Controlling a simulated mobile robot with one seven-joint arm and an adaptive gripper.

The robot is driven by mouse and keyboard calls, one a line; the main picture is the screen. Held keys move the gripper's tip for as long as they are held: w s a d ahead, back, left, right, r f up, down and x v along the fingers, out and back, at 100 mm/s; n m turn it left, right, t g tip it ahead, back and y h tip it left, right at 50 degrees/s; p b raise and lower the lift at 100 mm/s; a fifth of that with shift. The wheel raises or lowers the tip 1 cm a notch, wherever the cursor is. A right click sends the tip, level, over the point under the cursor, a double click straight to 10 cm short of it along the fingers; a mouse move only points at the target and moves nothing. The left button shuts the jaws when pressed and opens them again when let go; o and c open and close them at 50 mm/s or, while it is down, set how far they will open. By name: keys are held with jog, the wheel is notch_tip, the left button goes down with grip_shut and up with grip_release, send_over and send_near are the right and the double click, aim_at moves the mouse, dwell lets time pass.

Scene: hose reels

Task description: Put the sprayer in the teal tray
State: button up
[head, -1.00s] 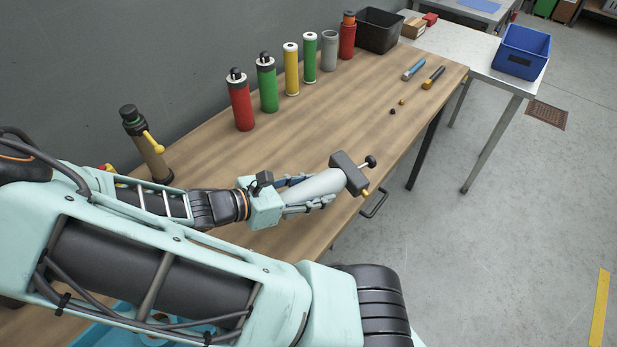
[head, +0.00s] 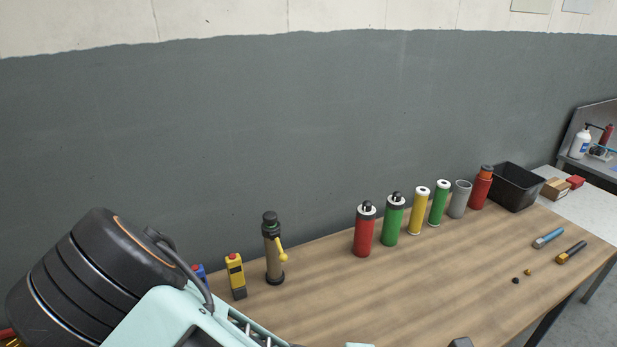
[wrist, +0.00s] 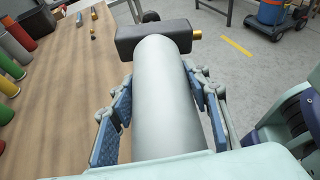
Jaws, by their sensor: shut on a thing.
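The sprayer (wrist: 165,100), a pale grey cylinder with a dark block-shaped head and a brass nozzle, fills the middle of the wrist view. My gripper (wrist: 163,82) is shut on its body, with blue-padded fingers on both sides. The sprayer's head points away from my palm. In the head view only a dark bit of the sprayer's head (head: 461,342) shows at the bottom edge. The teal tray is in neither view now.
On the bench (head: 440,275) stand a brown-grey cylinder with a yellow lever (head: 273,252), a yellow-black device (head: 235,275), a row of coloured cylinders (head: 394,220) and a black bin (head: 515,187). Small tools (head: 548,238) lie at right. The bench middle is clear.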

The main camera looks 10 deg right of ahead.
jog(key=w+a+r+n+t+y, duration=0.1)
jog(key=w+a, duration=0.3)
jog(key=w, duration=0.4)
jog(key=w+a+r+n+t+y, duration=0.1)
jog(key=w+a+r+n+t, duration=0.1)
jog(key=w, duration=0.6)
jog(key=w+a+r+n+t, duration=0.2)
jog(key=w+a+n+t, duration=0.2)
jog(key=w, duration=0.4)
jog(key=shift+w+a+r+t+y, duration=0.2)
jog(key=shift+a+r+t+y, duration=0.15)
jog(key=shift+a+t, duration=0.45)
